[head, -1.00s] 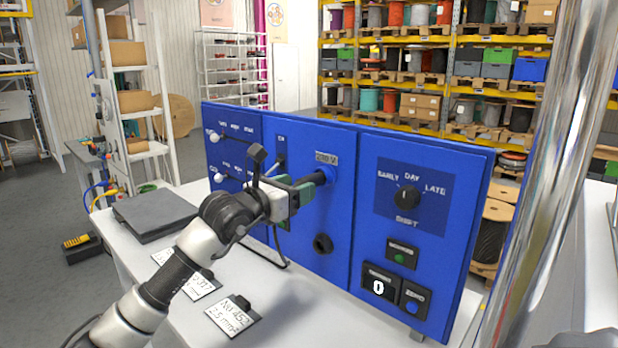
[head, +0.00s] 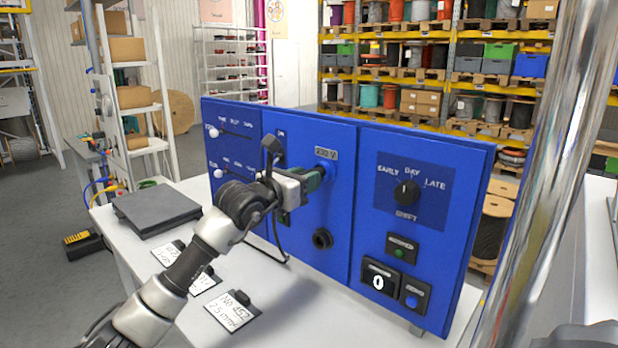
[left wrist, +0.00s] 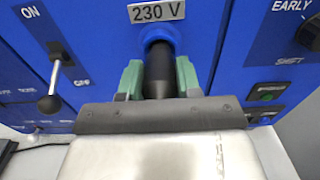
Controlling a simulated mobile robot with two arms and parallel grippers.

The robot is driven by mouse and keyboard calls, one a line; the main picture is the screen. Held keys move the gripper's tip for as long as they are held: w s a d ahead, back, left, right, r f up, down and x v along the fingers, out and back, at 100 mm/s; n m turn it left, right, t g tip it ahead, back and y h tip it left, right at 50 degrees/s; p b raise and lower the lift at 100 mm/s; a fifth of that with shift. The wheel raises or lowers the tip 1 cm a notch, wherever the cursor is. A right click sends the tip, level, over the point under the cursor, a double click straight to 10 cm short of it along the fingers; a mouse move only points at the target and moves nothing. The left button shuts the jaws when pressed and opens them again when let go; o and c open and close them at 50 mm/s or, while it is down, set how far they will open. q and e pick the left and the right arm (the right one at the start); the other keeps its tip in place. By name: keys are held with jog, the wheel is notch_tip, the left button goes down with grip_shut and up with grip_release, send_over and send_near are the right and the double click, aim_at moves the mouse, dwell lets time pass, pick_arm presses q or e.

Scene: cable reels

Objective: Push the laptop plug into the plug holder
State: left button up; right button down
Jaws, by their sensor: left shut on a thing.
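My left gripper (head: 312,181) is in front of the blue panel, just below the 230 V plate. In the left wrist view its green fingers (left wrist: 159,79) are shut on a black cylindrical plug (left wrist: 160,72). The plug points at the round blue plug holder (left wrist: 160,36) under the 230 V plate, and its front end overlaps the dark opening. How deep it sits cannot be told. In the head view the holder's blue rim (head: 326,167) shows just beyond the fingertips, and the gripper hides the plug. My right gripper is not in view.
The blue panel (head: 340,215) stands on a white table. An ON/OFF lever (left wrist: 50,103) is left of my fingers. A black round socket (head: 322,239) is below. A black cable (head: 275,243) hangs under the gripper. Tags (head: 233,311) and a grey plate (head: 155,212) lie on the table.

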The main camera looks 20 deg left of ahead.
pick_arm(q)
jog(key=o, duration=0.3)
grip_shut()
jog(key=shift+s+f, duration=0.1)
jog(key=shift+f, duration=0.05)
jog(key=shift+s, duration=0.1)
jog(key=shift+s+a+b, duration=0.35)
jog(key=shift+s+b, duration=0.1)
jog(key=shift+s, duration=0.3)
jog(key=shift+s, duration=0.15)
jog(key=shift+s+a+b, duration=0.25)
jog(key=shift+s+b, duration=0.2)
jog(key=shift+b, duration=0.05)
